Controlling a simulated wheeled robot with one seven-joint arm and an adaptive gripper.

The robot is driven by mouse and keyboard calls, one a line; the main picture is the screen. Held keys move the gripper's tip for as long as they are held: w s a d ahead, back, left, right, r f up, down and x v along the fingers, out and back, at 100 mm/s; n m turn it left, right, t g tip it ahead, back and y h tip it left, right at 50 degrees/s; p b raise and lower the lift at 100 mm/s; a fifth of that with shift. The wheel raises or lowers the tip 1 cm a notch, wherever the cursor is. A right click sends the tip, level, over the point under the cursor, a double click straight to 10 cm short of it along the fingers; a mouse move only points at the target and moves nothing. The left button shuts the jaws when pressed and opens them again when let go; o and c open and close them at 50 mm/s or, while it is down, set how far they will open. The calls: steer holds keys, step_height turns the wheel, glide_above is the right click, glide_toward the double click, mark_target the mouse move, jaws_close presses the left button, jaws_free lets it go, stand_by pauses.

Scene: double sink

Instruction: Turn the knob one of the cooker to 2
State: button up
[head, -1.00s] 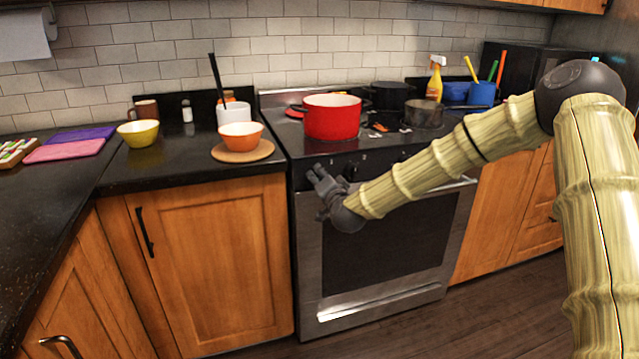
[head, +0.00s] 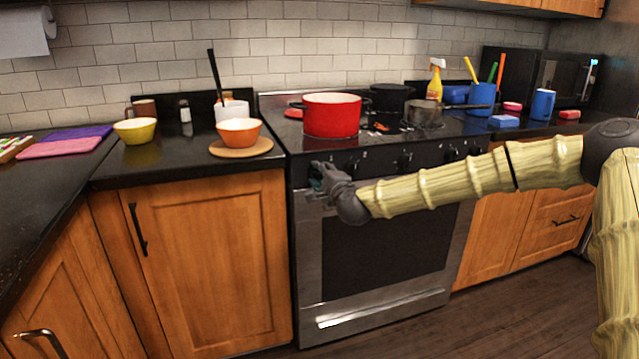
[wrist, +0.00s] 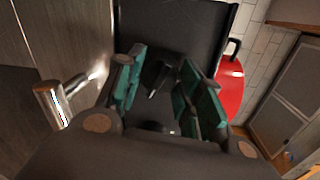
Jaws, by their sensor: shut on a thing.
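The cooker (head: 385,255) has a black front panel with a row of dark knobs. My gripper (head: 318,177) is at the left end of that panel and largely covers the leftmost knob in the head view. In the wrist view, the green-padded fingers of my gripper (wrist: 160,88) stand on both sides of a black knob (wrist: 158,76) with a pale mark and are shut on it. Another knob (head: 352,166) shows just right of my gripper. The number that the held knob points to cannot be read.
A red pot (head: 332,118) stands on the cooktop above my gripper, with a dark pan (head: 423,115) to its right. The oven handle (wrist: 72,97) runs close by. An orange bowl (head: 239,132) is on the left counter. The floor in front is clear.

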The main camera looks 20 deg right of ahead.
steer(key=shift+d+m+b, duration=0.15)
steer(key=shift+m+b, duration=0.25)
steer(key=shift+m, duration=0.2)
steer(key=o, duration=1)
steer(key=shift+s, duration=0.1)
steer(key=s, duration=1.1)
steer(key=shift+s+d+r, duration=0.35)
steer(key=shift+d, duration=0.05)
steer(key=shift+f, duration=0.1)
